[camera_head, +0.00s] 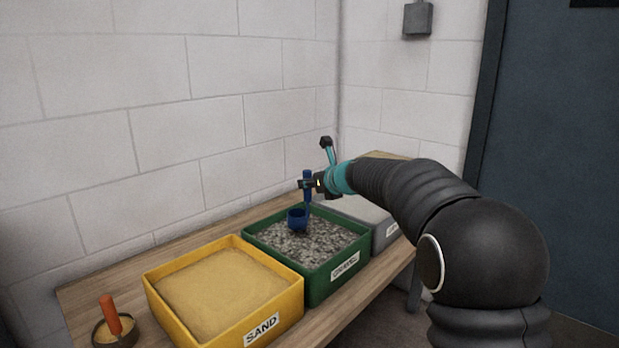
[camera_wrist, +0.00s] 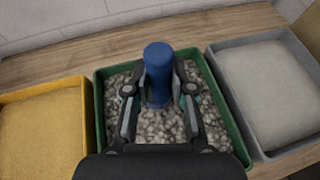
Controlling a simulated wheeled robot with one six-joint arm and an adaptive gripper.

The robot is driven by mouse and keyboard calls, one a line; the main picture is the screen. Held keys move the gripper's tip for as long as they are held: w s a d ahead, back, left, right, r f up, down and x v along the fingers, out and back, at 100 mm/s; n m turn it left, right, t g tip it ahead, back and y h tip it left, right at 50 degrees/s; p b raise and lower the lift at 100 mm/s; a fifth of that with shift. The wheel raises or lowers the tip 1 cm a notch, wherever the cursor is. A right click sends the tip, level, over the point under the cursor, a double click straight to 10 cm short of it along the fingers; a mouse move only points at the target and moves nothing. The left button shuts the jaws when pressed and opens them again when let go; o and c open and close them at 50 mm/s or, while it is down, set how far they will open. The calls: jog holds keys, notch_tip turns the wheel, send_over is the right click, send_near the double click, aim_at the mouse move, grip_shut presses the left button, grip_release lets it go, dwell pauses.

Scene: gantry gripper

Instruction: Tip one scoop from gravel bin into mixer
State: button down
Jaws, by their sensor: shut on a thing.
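The green gravel bin (camera_head: 311,291) stands on the wooden bench, full of grey gravel (camera_head: 320,240); its label is on the front. My gripper (camera_head: 311,184) is shut on the upright handle of a blue scoop (camera_head: 298,217). The scoop's cup is over the gravel, at or just above its surface; I cannot tell whether it touches or holds gravel. In the wrist view the blue handle (camera_wrist: 158,75) stands between the two fingers of my gripper (camera_wrist: 160,92), and the cup is hidden. I see no mixer in either view.
A yellow sand bin (camera_head: 230,252) stands left of the gravel bin, and a grey bin (camera_head: 384,237) with pale contents stands right. A small round container with an orange handle (camera_head: 110,315) is at the bench's left end. A wall is close behind the bench (camera_head: 180,236).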

jog(key=shift+f+b, duration=4.2)
jog(key=shift+f, duration=0.2)
jog(key=shift+s+d+b, duration=1.9)
jog(key=shift+s+d, duration=0.25)
jog(key=shift+d, duration=0.6)
notch_tip(320, 180, up, 16)
jog(key=p, duration=1.3)
send_over(308, 212)
jog(key=s+d, duration=0.3)
jog(key=shift+w+d, duration=0.1)
jog(key=shift+w, duration=0.1)
